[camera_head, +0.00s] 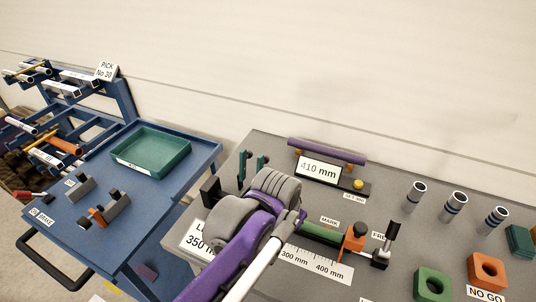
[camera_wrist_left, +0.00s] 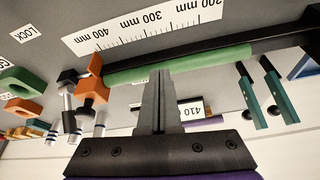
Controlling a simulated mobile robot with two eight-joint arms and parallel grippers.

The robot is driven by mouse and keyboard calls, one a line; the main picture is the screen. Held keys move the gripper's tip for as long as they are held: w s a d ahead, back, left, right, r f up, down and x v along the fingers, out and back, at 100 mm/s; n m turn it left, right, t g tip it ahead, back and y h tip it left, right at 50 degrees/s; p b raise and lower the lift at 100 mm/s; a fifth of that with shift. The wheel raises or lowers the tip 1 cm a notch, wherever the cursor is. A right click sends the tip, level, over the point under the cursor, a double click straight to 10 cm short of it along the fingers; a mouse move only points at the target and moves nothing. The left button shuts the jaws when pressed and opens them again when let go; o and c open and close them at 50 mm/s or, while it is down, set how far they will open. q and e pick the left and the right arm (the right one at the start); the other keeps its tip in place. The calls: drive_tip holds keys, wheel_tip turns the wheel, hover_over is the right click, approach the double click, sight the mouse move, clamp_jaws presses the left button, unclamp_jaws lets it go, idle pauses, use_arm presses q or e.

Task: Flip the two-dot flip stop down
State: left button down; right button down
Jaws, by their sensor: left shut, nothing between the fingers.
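Two teal flip stops stand side by side at the left end of the rail in the head view, a left one (camera_head: 241,168) and a right one (camera_head: 262,160). In the wrist view they show at the right (camera_wrist_left: 249,96) (camera_wrist_left: 274,88). No dots can be made out, so I cannot tell which is the two-dot one. My left gripper (camera_wrist_left: 160,73) is shut and empty, its tips by the green strip (camera_wrist_left: 185,64) of the rail, apart from both teal stops. In the head view my purple and grey arm hides much of it. My right gripper is not in view.
An orange stop (camera_head: 354,242) and an upright lever (camera_head: 391,236) stand at the rail's right end. Behind the rail is a 410 mm sign (camera_head: 319,170) with a purple bar. Metal tubes (camera_head: 414,197) stand at right. A blue cart (camera_head: 190,160) with a green tray (camera_head: 152,150) is at left.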

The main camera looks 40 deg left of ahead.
use_arm(q)
drive_tip(key=w+a+r+n+g, duration=0.1)
drive_tip(key=w+a+r, duration=0.9)
drive_tip(key=w+a, duration=0.15)
wheel_tip(320, 180, up, 3)
drive_tip(key=n+g+p, duration=0.1)
drive_tip(key=g, duration=0.1)
hover_over(266, 157)
drive_tip(key=w, duration=0.2)
drive_tip(key=shift+s+a, duration=0.2)
drive_tip(key=shift+s, duration=0.05)
drive_tip(key=f, duration=0.3)
drive_tip(key=s+f, duration=0.1)
drive_tip(key=f, duration=0.2)
drive_tip(key=f+b, duration=0.1)
drive_tip(key=f, duration=0.2)
drive_tip(key=shift+s+d+f, duration=0.15)
drive_tip(key=shift+f, duration=0.05)
drive_tip(key=shift+s+d+r, duration=0.1)
drive_tip(key=shift+s+d, duration=0.05)
drive_tip(key=shift+s, duration=0.35)
drive_tip(key=shift+t, duration=0.3)
